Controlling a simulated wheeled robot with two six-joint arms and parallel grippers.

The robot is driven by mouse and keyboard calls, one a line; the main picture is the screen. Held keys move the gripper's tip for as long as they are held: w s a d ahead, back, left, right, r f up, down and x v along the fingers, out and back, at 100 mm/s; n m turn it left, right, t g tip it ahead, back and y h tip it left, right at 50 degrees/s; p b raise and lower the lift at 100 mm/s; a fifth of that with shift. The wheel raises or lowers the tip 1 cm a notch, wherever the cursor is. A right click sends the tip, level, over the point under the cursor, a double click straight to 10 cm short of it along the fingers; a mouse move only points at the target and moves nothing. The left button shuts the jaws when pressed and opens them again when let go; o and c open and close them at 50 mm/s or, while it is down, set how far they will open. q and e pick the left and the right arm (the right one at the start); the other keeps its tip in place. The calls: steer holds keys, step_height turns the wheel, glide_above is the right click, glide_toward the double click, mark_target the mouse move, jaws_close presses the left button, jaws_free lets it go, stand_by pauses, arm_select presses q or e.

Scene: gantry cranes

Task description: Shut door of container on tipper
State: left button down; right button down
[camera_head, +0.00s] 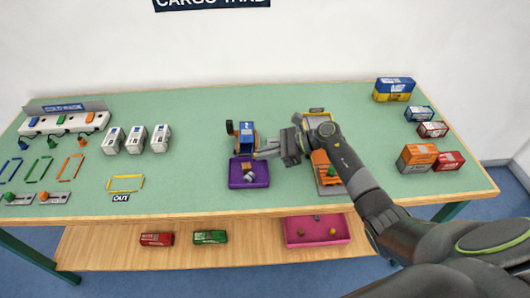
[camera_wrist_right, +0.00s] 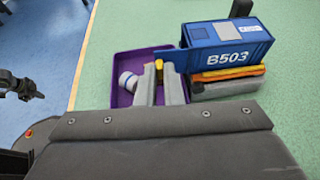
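The tipper carries a blue container (camera_head: 246,129), marked B503 in the right wrist view (camera_wrist_right: 228,47). Its end faces the purple tray (camera_head: 262,183). My right gripper (camera_head: 257,152) is at this end, above the edge of the purple tray (camera_wrist_right: 121,63). In the wrist view its fingertips (camera_wrist_right: 159,67) are close together, with yellow between or behind them; I cannot tell if they hold it. My left gripper (camera_wrist_right: 32,89) appears only small and dark in the wrist view.
A white-and-dark cylinder (camera_wrist_right: 129,80) lies in the purple tray. An orange vehicle (camera_head: 322,167) stands right of it, partly behind my right arm. White boxes (camera_head: 136,139) stand to the left, coloured containers (camera_head: 418,154) to the right.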

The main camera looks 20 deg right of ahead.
steer(key=shift+s+a, duration=0.1)
stand_by(0.3)
steer(key=shift+s+a+r+m+t+h+p, duration=0.1)
steer(key=shift+a+m+t+h+p, duration=0.15)
steer(key=shift+m+t+p, duration=0.3)
steer(key=shift+s+a+r+m+t+h+p, duration=0.1)
steer(key=shift+m+t+h+p, duration=0.3)
steer(key=shift+m+t, duration=0.15)
steer(key=a+m+t+h+p, duration=0.1)
steer(key=m+t+h+p, duration=0.1)
steer(key=p, duration=0.3)
steer(key=a+m+t+h+p, duration=0.2)
steer(key=m+h+p, duration=0.2)
steer(key=m+p, duration=0.1)
steer(key=w+a+m+t+h+p, duration=0.1)
steer(key=m+t+h+p, duration=0.1)
steer(key=p, duration=0.5)
steer(key=shift+a+r+m+h, duration=0.15)
steer(key=shift+a+m+h, duration=0.05)
steer(key=shift+m+h, duration=0.7)
steer(key=shift+w+a+m+t+h+p, duration=0.2)
steer(key=shift+m+t+h+p, duration=0.15)
steer(key=shift+h+p, duration=0.35)
steer(key=shift+w+a+f+m+h, duration=0.1)
steer(key=shift+w+f+m+h, duration=0.05)
steer(key=shift+m+h, duration=0.4)
steer(key=shift+w+a+f+m+h, duration=0.15)
steer(key=shift+m+h, duration=0.25)
steer(key=shift+h, duration=0.2)
